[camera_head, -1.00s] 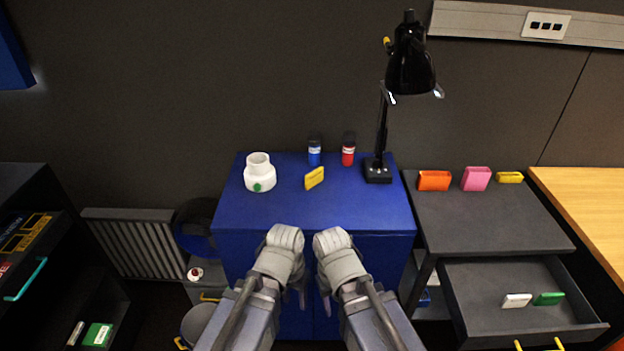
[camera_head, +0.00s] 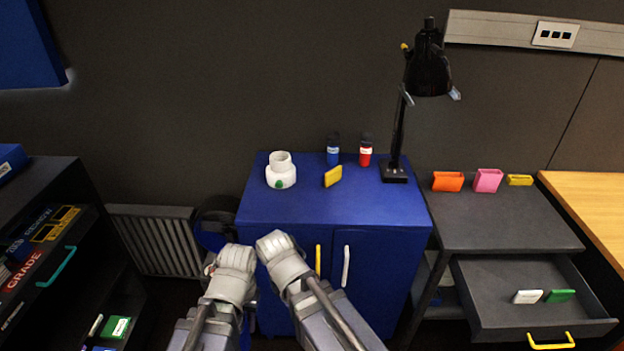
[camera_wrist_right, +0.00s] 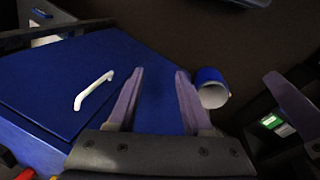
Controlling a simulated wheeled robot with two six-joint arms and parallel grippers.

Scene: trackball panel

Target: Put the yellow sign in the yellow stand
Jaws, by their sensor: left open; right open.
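The yellow sign (camera_head: 333,176) is a small slab on top of the blue cabinet, between a white jar and a red-capped area of bottles. A small yellow stand (camera_head: 519,180) is at the back right of the dark side table, beside a pink one. My left gripper (camera_head: 236,260) and right gripper (camera_head: 275,247) are in front of the cabinet, well short of the sign; their fingertips are mostly hidden in the head view. In the right wrist view the right gripper (camera_wrist_right: 158,78) is open and empty, facing the cabinet's front with its white handle.
The white jar (camera_head: 281,172), blue bottle (camera_head: 333,152), red bottle (camera_head: 365,152) and black lamp (camera_head: 394,172) stand on the cabinet. Orange (camera_head: 447,181) and pink (camera_head: 487,180) stands sit on the side table. Its open drawer (camera_head: 500,322) juts out, holding white and green pieces.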

